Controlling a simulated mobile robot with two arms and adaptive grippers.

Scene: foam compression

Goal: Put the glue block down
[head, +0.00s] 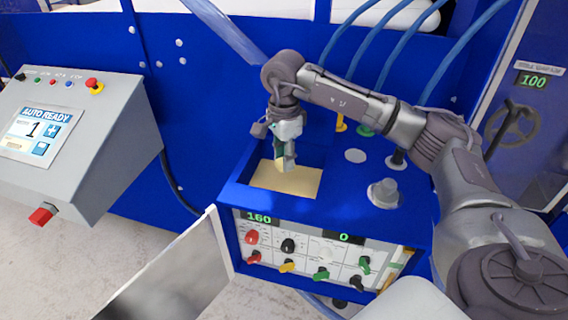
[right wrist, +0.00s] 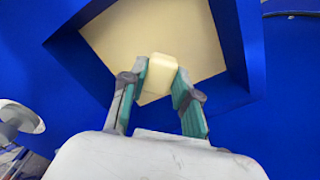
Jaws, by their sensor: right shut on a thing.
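The glue block (right wrist: 162,68) is a small pale-yellow block with rounded edges. My right gripper (right wrist: 162,85) is shut on it, with its green-lined fingers on either side in the right wrist view. In the head view my right gripper (head: 285,165) points down over the cream-coloured floor (head: 298,184) of a square recess in the blue machine top. The recess floor (right wrist: 115,38) also shows behind the block in the right wrist view. I cannot tell whether the block touches this floor. My left gripper is out of view.
The blue machine (head: 335,208) has a front panel of coloured knobs and displays reading 160 and 0. A grey knob (head: 383,193) stands on its top, right of the recess. A grey console (head: 75,135) with a screen is at the left. Blue hoses (head: 400,50) run behind.

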